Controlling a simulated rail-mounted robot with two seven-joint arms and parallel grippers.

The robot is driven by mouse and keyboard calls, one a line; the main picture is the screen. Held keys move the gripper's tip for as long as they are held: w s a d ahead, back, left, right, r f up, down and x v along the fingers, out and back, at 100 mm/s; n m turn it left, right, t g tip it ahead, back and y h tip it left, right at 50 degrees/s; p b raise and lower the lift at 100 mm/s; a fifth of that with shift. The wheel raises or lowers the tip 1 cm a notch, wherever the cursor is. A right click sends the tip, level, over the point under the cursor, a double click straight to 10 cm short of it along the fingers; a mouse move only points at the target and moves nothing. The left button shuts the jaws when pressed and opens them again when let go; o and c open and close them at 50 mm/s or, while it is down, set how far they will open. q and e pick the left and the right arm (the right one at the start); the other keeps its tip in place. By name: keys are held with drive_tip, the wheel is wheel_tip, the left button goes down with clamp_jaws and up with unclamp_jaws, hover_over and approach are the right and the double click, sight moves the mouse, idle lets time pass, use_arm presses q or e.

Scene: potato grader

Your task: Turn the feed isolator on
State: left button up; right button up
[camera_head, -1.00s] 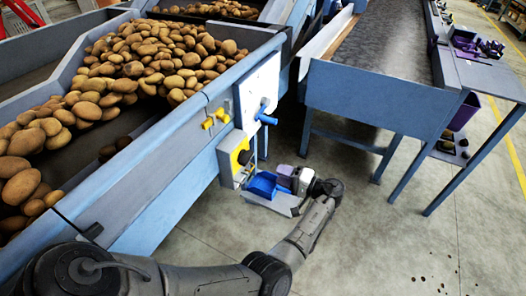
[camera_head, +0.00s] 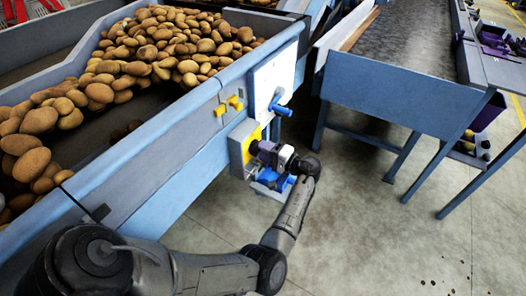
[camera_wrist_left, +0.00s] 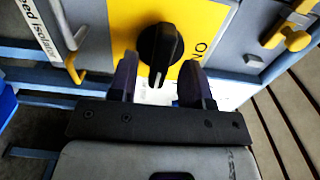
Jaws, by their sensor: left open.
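The feed isolator is a yellow-faced box (camera_head: 242,142) on the side of the hopper, with a black rotary knob (camera_wrist_left: 160,50). In the left wrist view the knob stands on a yellow plate (camera_wrist_left: 124,32), with part of an "ON" mark to its right and a label reading "Feed isolator" at the left. My left gripper (camera_head: 262,150) is at the front of the box. In the wrist view its two purple-grey fingers (camera_wrist_left: 160,84) are open, one on each side of the knob's lower end. Contact cannot be told. My right gripper is not in view.
A white panel with a blue lever (camera_head: 280,108) is just above right of the isolator. Yellow handles (camera_head: 235,103) sit on the hopper wall. A blue tray (camera_head: 272,181) is below my gripper. The hopper holds many potatoes (camera_head: 150,50).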

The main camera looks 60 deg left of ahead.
use_arm(q)
drive_tip(key=shift+s+a, duration=0.25)
drive_tip(key=shift+a, duration=0.15)
drive_tip(key=shift+c, duration=0.2)
clamp_jaws()
